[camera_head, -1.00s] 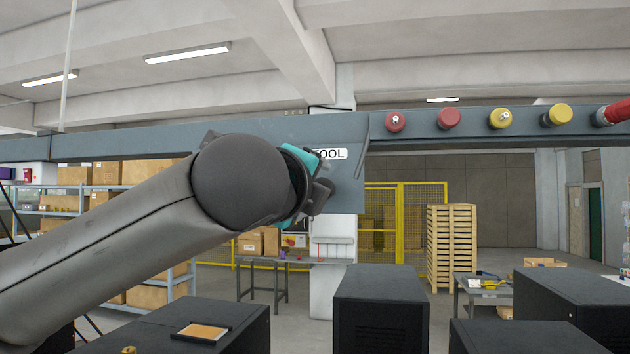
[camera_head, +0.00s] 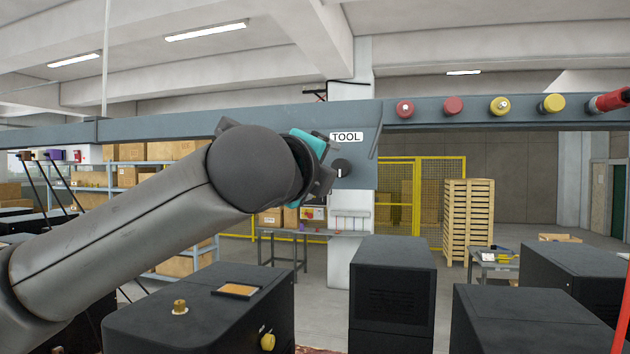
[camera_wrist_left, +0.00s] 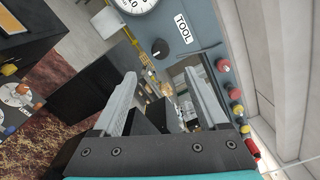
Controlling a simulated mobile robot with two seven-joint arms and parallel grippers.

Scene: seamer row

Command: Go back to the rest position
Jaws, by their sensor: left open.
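My left arm comes in from the left in the head view, and its gripper (camera_head: 322,178) is largely hidden behind my own wrist. In the left wrist view the two fingers of my left gripper (camera_wrist_left: 160,78) stand apart with nothing held between them. A black knob (camera_head: 341,168) below the TOOL label (camera_head: 346,137) sits on the grey panel, just right of the gripper in the head view. The knob also shows beyond the fingertips in the wrist view (camera_wrist_left: 160,48), clear of them. My right gripper is in neither view.
A grey beam (camera_head: 440,114) crosses the view, with red and yellow buttons and a red handle (camera_head: 608,102) at its right. Black cabinets (camera_head: 392,290) stand below; the left one (camera_head: 200,315) carries a brass fitting. A round gauge (camera_wrist_left: 132,4) shows in the wrist view.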

